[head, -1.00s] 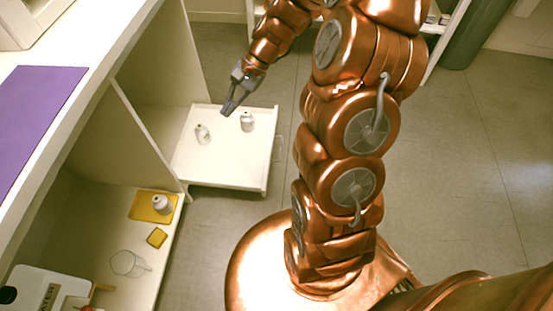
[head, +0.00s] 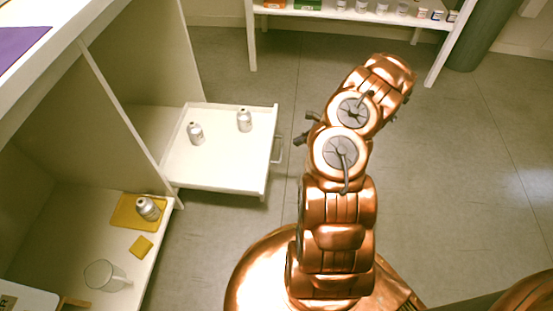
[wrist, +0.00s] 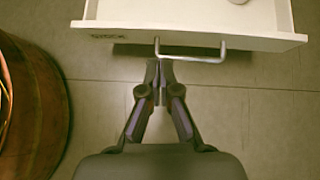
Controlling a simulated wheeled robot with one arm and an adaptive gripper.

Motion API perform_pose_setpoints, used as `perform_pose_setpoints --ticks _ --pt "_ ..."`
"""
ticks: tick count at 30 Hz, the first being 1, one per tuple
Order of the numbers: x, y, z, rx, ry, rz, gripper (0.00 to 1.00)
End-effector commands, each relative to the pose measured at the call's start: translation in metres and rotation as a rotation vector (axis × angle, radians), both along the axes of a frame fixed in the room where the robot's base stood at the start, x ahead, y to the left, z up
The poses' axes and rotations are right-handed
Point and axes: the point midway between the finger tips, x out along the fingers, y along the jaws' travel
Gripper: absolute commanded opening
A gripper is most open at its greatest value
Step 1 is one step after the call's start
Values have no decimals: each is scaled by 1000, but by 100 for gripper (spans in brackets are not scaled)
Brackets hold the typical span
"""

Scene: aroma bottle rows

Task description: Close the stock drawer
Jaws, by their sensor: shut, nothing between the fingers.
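The stock drawer (head: 222,178) is a white tray-like drawer pulled out from the cabinet in the head view. Two small silver-and-white bottles, one at the left (head: 196,133) and one at the right (head: 244,120), stand in it. Its front (wrist: 200,37) and grey bar handle (wrist: 190,59) show at the top of the wrist view, with small lettering on the front. My gripper (wrist: 159,66) is shut and empty, its tips just at the left part of the handle; contact cannot be told. In the head view the gripper is mostly hidden by my arm.
The cabinet's lower shelf holds a yellow mat (head: 125,213) with a bottle (head: 148,208), a yellow sponge-like block (head: 141,246) and a clear glass (head: 104,275). A white shelf rack (head: 350,14) with jars stands at the back. Floor right of the drawer is open.

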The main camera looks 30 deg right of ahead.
Motion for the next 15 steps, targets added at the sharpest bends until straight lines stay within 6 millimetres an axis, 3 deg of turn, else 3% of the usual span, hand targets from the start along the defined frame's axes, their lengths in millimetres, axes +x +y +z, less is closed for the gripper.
perform_pose_setpoints --ticks 1,6,15 --pt "-6 -7 -16 3 13 -27 0" --pt "-14 -19 -33 6 34 -72 0" --pt "2 1 -60 9 36 -73 0"
